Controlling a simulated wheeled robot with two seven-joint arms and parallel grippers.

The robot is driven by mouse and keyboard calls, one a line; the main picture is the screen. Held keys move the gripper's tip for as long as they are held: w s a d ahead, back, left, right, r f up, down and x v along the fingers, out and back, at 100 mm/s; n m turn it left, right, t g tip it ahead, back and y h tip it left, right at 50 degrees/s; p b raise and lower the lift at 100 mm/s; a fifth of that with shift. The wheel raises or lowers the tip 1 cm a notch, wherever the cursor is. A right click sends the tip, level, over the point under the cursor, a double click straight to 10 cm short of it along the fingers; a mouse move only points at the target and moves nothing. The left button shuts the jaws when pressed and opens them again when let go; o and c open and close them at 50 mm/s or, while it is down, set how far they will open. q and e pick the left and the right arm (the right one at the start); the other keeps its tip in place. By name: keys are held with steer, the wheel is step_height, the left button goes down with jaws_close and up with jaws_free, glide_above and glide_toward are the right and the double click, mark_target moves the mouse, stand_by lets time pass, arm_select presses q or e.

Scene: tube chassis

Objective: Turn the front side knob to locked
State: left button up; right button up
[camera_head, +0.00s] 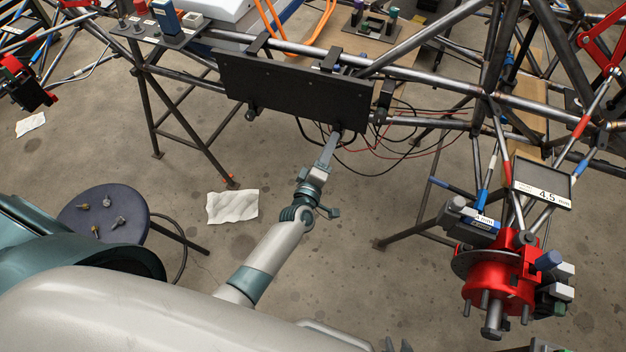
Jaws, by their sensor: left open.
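A black rectangular panel (290,85) is mounted on the tube frame. I cannot clearly make out the front side knob or its marking. My left gripper (336,134) reaches up to the panel's lower edge, right of its middle. Its long grey fingers run up to the edge, and dark parts there hide the tips. It is open, and I cannot tell whether it touches anything. My right gripper is not in view.
Steel tubes (440,94) of the chassis surround the panel. Loose black and red cables (400,150) hang to its lower right. A red hub assembly (497,275) stands at right. A round dark stool (100,218) holds small parts at left. A paper sheet (232,206) lies on the floor.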

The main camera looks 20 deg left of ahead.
arm_select(q)
steer(key=s+b, duration=0.1)
steer(key=s, duration=1.5)
steer(key=shift+s+d, duration=0.15)
steer(key=shift+d, duration=0.05)
arm_select(e)
steer(key=shift+s+d+f+g, duration=0.65)
steer(key=shift+s+d, duration=0.1)
steer(key=shift+s, duration=0.15)
arm_select(q)
steer(key=s+d+f+m+g+h, duration=0.2)
steer(key=s+f+m+g, duration=0.25)
steer(key=f, duration=0.65)
steer(key=s+d+f+m+g+h, duration=0.15)
steer(key=s+f+m+g, duration=0.35)
steer(key=f, duration=0.6)
steer(key=s+a+f+m+g+y, duration=0.2)
steer(key=s+f+m, duration=0.5)
steer(key=s+f, duration=0.4)
step_height(320, 180, down, 2)
steer(key=shift+s+a+f+m+g, duration=0.3)
steer(key=shift+a+g, duration=0.25)
steer(key=shift+a, duration=0.25)
arm_select(e)
steer(key=shift+w+a+r+t, duration=0.2)
steer(key=shift+w, duration=0.25)
steer(key=shift+w+a+r+t, duration=0.15)
steer(key=shift+w, duration=0.3)
